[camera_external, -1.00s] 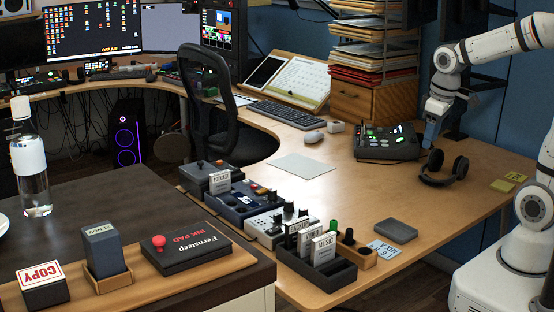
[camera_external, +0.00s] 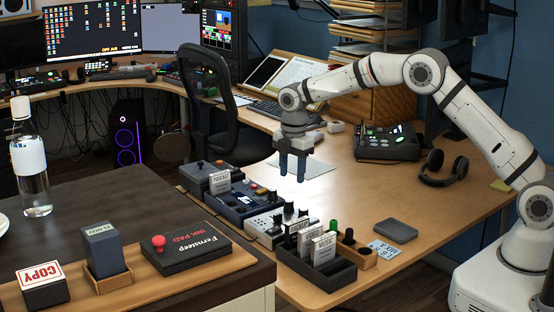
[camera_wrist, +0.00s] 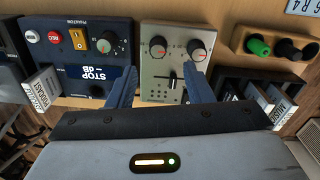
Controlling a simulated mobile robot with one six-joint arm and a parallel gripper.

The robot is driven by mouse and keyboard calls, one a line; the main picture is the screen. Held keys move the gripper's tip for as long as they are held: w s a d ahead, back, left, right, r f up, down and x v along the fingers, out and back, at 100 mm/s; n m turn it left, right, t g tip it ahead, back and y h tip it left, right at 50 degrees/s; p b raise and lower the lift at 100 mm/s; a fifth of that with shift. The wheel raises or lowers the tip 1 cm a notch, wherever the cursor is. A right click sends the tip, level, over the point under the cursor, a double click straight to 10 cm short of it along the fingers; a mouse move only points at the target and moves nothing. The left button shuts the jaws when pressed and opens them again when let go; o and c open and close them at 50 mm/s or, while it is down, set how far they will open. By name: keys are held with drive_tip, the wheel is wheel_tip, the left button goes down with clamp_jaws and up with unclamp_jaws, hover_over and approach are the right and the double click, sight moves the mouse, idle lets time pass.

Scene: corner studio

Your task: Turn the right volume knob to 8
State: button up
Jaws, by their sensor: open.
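In the external view the grey box (camera_external: 266,234) stands in the row along the desk edge. My gripper (camera_external: 291,176) points down above the row, behind and above the grey box. In the wrist view my gripper (camera_wrist: 158,82) is open and empty, its blue fingers apart on either side of the box's lower part. It touches neither knob.
A dark blue box (camera_wrist: 88,45) with buttons and a knob stands left of the grey box. A black card holder (camera_external: 330,277) and a wooden tray (camera_external: 366,261) with knobs or plugs stand on the other side. Headphones (camera_external: 443,168) lie at the right.

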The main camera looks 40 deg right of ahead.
sight(289, 201)
drive_tip(key=shift+w+a+f, duration=0.15)
drive_tip(key=shift+a+f, duration=0.15)
drive_tip(key=shift+f, duration=0.4)
wheel_tip(289, 201, down, 7)
drive_tip(key=shift+w+f+p, duration=0.1)
drive_tip(key=shift+p, duration=0.2)
drive_tip(key=c, duration=1)
